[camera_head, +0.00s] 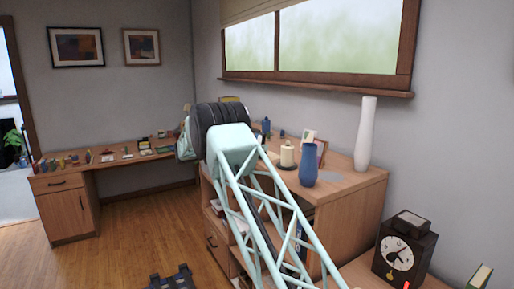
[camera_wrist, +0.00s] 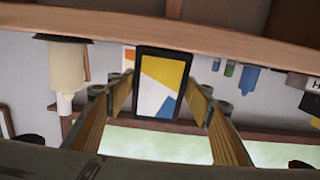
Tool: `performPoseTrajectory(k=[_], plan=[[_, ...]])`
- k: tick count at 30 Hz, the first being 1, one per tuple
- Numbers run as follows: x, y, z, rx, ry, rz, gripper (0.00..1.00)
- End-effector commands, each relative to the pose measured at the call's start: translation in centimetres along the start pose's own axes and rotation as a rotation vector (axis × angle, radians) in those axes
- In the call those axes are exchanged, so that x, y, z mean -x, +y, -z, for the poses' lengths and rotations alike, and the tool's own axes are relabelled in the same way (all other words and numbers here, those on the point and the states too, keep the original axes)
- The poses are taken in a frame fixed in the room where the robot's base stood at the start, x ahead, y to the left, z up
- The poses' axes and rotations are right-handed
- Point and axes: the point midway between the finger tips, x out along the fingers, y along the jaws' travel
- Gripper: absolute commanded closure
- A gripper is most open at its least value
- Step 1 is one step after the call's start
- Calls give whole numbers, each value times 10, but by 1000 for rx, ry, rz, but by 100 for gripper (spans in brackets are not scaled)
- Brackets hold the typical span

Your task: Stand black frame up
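In the wrist view, which looks upside down, the black frame (camera_wrist: 159,84) shows its face, a picture of yellow, white and blue. My gripper (camera_wrist: 161,84) has one finger at each side of the frame, and the fingertips reach its two side edges. I cannot tell whether they press on it or only flank it. In the head view the black frame cannot be made out; my arm covers part of the cabinet top (camera_head: 352,188), and the fingers are hidden there.
A blue vase (camera_head: 309,163), a tall white vase (camera_head: 365,133) and a cream candle-like object (camera_head: 287,157) stand on the cabinet by the wall. A brown frame (camera_head: 321,151) is behind the blue vase. A black clock (camera_head: 403,254) stands at lower right. Floor (camera_head: 150,235) is open at left.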

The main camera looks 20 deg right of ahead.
Motion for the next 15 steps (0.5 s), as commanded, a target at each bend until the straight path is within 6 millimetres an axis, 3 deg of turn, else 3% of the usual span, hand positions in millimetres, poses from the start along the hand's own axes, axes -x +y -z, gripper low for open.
performPoseTrajectory(k=[4,15], plan=[[0,0,0,0,0,0,41],[2,0,0,0,0,0,41]])
